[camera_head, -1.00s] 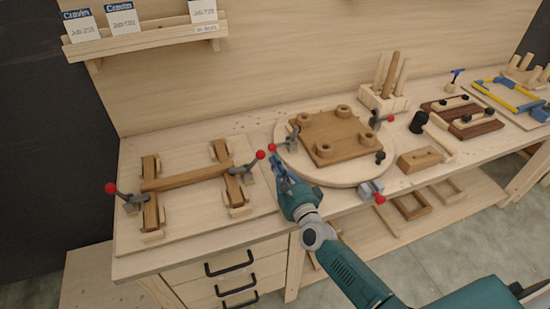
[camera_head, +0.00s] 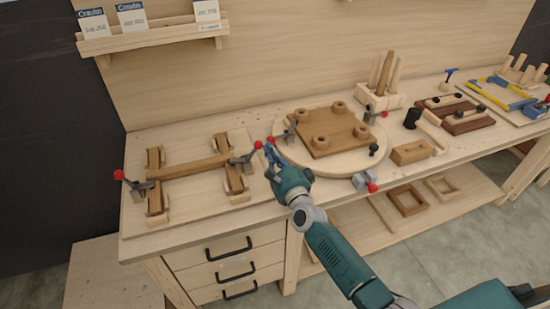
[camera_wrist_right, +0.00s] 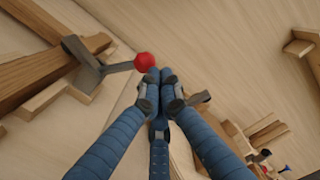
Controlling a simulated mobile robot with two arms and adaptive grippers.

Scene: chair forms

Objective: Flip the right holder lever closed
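The right holder lever has a red ball knob (camera_head: 258,145) on a grey arm. The arm leans outward to the right from its grey clamp (camera_head: 240,164) beside the wooden chair frame (camera_head: 190,167). My right gripper (camera_head: 269,150) is just right of the knob. In the right wrist view the red knob (camera_wrist_right: 145,62) is immediately left of the blue fingertips (camera_wrist_right: 160,76), touching or nearly so. The fingers are drawn together with nothing visible between them. The matching left lever (camera_head: 119,174) leans outward to the left. My left gripper is not in view.
A round board (camera_head: 290,158) with a brown seat plate (camera_head: 335,140) and red-knobbed clamps stands close to the right of my gripper. One of its red knobs (camera_head: 271,140) is very near my fingertips. The bench's front edge lies below; bare board surrounds the chair frame.

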